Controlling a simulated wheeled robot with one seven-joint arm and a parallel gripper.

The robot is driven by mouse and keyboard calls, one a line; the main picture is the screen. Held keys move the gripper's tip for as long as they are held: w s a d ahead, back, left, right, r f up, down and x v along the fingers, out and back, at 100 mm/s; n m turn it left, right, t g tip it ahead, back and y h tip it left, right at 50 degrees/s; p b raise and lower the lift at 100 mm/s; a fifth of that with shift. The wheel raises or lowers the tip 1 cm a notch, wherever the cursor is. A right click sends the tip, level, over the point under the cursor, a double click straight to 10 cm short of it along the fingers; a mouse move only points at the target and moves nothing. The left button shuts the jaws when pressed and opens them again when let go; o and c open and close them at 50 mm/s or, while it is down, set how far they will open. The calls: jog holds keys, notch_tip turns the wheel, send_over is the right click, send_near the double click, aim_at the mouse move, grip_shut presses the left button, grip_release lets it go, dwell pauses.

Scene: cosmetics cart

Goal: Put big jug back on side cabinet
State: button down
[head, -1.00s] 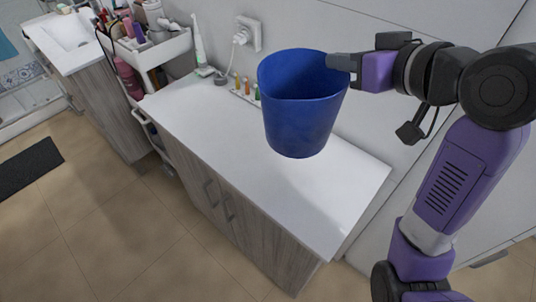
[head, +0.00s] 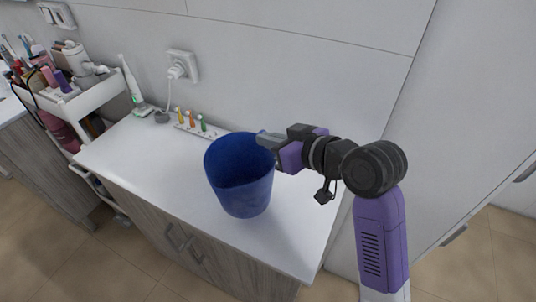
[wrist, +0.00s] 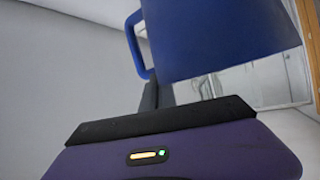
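The big blue jug (head: 240,185) is upright over the white top of the side cabinet (head: 150,165). I cannot tell whether its base touches the top or hovers just above it. My gripper (head: 266,140) is at the jug's right rim and appears shut on it. In the wrist view the jug (wrist: 215,40) fills the upper middle, with its handle (wrist: 134,45) at the left. A dark finger of mine (wrist: 152,95) reaches up to the jug there. The exact contact is hidden.
A charging electric toothbrush (head: 131,85) and a rack of small coloured brush heads (head: 190,122) stand along the wall behind the jug. A wall plug (head: 180,68) is above. A white cart (head: 85,100) with cosmetics is at the left. The cabinet's front left is clear.

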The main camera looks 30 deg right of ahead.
jog(key=shift+f, duration=2.4)
jog(key=c, duration=1.7)
grip_release()
jog(key=shift+s, duration=0.1)
send_near(269, 155)
jog(key=shift+s+d+p, duration=0.35)
jog(key=shift+s+p, duration=0.1)
jog(key=shift+s, duration=0.1)
